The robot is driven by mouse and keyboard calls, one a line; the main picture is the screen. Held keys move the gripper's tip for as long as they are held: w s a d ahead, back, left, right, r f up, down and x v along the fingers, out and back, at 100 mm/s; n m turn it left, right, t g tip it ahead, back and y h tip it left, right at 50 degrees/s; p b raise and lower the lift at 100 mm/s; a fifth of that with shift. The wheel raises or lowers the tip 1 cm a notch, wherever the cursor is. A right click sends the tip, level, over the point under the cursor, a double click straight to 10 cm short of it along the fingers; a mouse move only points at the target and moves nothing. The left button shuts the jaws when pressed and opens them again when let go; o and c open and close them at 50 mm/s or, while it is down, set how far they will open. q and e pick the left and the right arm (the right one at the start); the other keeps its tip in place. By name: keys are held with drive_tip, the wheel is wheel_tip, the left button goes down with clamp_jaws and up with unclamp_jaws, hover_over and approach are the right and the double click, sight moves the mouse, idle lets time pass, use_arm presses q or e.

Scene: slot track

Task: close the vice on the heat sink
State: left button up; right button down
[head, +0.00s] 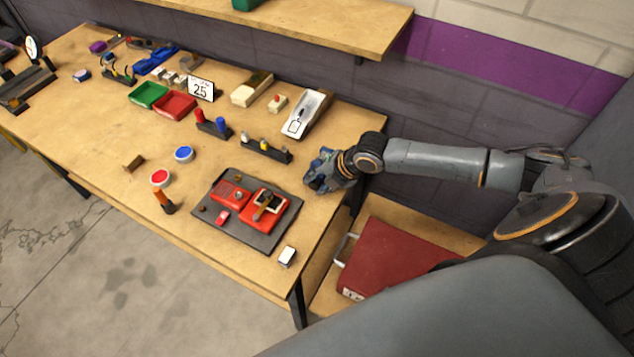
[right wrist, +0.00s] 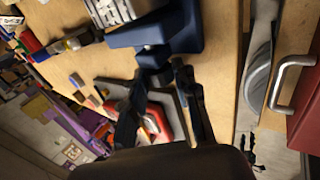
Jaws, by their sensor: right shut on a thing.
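The blue vice (right wrist: 175,28) stands near the right end of the workbench. The heat sink (right wrist: 117,9), silver with fins, sits at the vice in the right wrist view, partly cut off by the top edge. I cannot tell whether both jaws touch it. My right gripper (right wrist: 158,72) is shut on the near end part of the vice, probably its handle; the fingers hide most of that part. In the head view my right gripper (head: 318,184) is at the bench's right edge and largely covers the vice (head: 326,155). My left gripper is not in view.
A dark mat (head: 238,231) with red device parts lies left of my right gripper. A holder with small tools (head: 267,150) and a sloped box (head: 305,114) stand behind. A red case (head: 400,260) rests lower right. The bench's front right edge is close.

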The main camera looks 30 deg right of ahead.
drive_tip(key=shift+t, duration=0.3)
drive_tip(key=c, duration=1)
unclamp_jaws()
drive_tip(key=shift+d, duration=0.1)
drive_tip(key=v, duration=1.2)
drive_tip(key=shift+d, duration=0.1)
drive_tip(key=shift+c, duration=0.2)
